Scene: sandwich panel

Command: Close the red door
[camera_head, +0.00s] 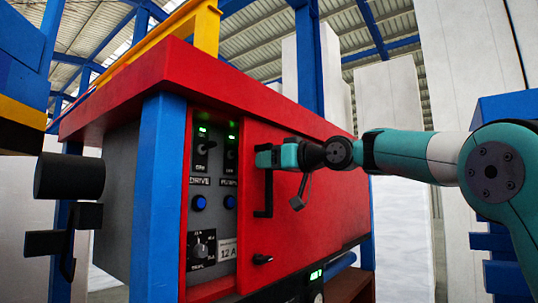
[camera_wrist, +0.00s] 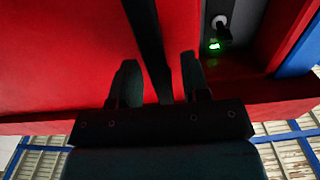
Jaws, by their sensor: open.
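The red door (camera_head: 325,215) is the broad red panel to the right of the control strip in the head view. It looks about level with the strip, but I cannot tell whether it is fully shut. Its black upright handle (camera_head: 268,195) is near its left edge. My gripper (camera_head: 264,158) is at the upper part of this handle. In the wrist view the handle (camera_wrist: 146,35) runs between the two fingers of my open gripper (camera_wrist: 160,78), with the red door (camera_wrist: 60,55) behind. Whether a finger touches the handle is unclear.
The control strip (camera_head: 211,215) has green lights, blue buttons and knobs; one green light (camera_wrist: 214,45) shows in the wrist view. A small black latch (camera_head: 262,259) is low on the door. A blue post (camera_head: 158,195) and a dark cylinder (camera_head: 70,177) stand left.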

